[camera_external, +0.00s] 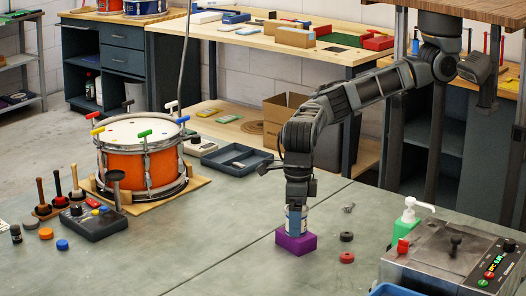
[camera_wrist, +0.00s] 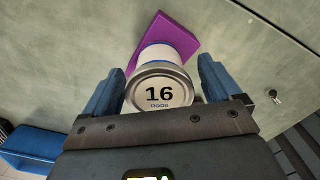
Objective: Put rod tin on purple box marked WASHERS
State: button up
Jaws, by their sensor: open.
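The rod tin, a white can with blue bands and a metal lid marked 16 RODS, stands on the purple box (camera_external: 297,243) on the bench. In the wrist view the tin (camera_wrist: 160,88) is between my gripper's two blue fingers, with a gap on either side. My gripper (camera_external: 297,208) points down over the tin (camera_external: 294,222) and is open around it. The purple box (camera_wrist: 178,34) shows behind and beneath the tin; its WASHERS marking is not visible.
A green pump bottle (camera_external: 406,220) and a metal machine (camera_external: 450,260) stand farther right. An orange drum (camera_external: 140,165) is at left.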

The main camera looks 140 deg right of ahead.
jog(key=shift+r, duration=0.1)
notch_tip(320, 180, up, 12)
dwell(0.5)
